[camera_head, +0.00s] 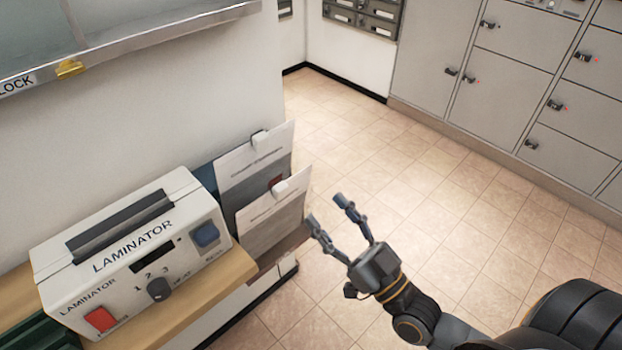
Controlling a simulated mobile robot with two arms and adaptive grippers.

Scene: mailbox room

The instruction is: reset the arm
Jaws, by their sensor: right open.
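My right gripper (330,218) is open and empty. Its two fingers are spread and point up and to the left, above the tiled floor. My right arm (412,312) comes in from the lower right. The fingertips show just to the right of the papers hung at the end of the shelf; I cannot tell how large the gap is. My left gripper is not in view.
A white laminator (135,255) stands on a wooden shelf (215,287) at left. Hanging papers (262,165) with white clips are beside it. Grey lockers (510,75) line the back right. The tiled floor (450,215) between is clear.

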